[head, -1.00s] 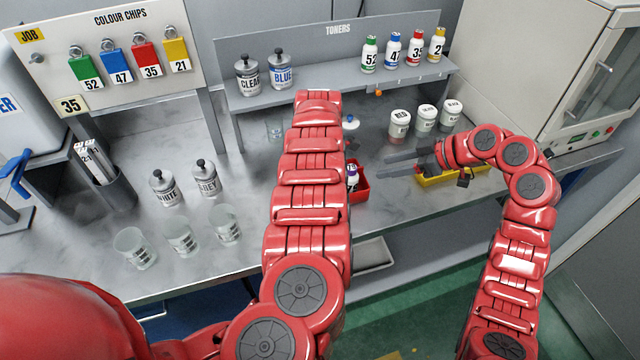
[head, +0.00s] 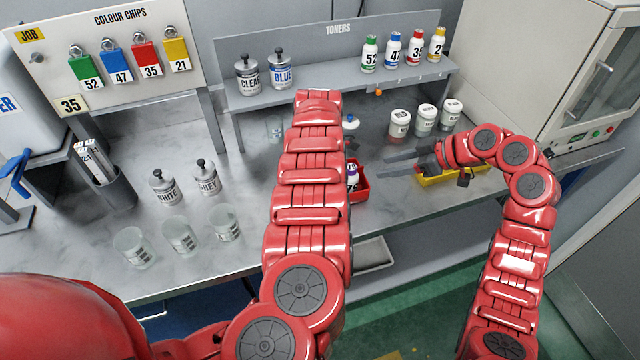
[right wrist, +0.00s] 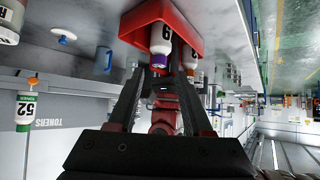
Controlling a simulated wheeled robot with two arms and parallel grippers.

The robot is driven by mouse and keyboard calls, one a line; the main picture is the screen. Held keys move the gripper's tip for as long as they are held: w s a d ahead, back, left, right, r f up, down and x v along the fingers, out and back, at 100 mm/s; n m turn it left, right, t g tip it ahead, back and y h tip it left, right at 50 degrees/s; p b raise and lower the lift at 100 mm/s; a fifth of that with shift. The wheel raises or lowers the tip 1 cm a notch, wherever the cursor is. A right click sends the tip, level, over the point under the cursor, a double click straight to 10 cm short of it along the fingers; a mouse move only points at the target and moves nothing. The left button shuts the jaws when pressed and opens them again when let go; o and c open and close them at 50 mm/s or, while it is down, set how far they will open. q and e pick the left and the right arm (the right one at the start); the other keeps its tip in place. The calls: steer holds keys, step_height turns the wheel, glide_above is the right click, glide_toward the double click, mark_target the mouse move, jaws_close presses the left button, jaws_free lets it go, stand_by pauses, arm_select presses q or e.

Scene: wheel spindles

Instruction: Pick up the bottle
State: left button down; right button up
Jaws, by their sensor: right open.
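A small white bottle with a purple band and cap (head: 352,176) stands in a red bin (head: 361,190) on the bench, partly hidden by my left arm. In the right wrist view the bottle (right wrist: 161,45) shows in the red bin (right wrist: 148,17), in line with the gap between my fingers. My right gripper (head: 383,166) is open and empty, to the right of the bin, its fingers pointing left toward the bottle. It also shows in the right wrist view (right wrist: 160,80). My left arm rises through the middle of the head view; its gripper is not visible.
A yellow bin (head: 452,176) lies under my right wrist. Lidded jars (head: 425,120) stand behind it. Several numbered toner bottles (head: 393,50) stand on the shelf (head: 330,92). Clear cups (head: 180,236) and two black-knobbed jars stand at left.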

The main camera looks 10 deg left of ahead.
mark_target(353, 167)
stand_by(0.3)
steer(key=o, duration=0.4)
steer(key=shift+a, duration=0.1)
steer(key=shift+c, duration=0.2)
steer(key=shift+o, duration=0.6)
steer(key=shift+a+r+h, duration=0.15)
steer(key=shift+a+h, duration=0.05)
steer(key=shift+h, duration=0.1)
steer(key=s+a+r+m+t+h, duration=0.1)
steer(key=a+r+m+h, duration=0.3)
steer(key=x, duration=1.1)
steer(key=shift+d+f, duration=0.2)
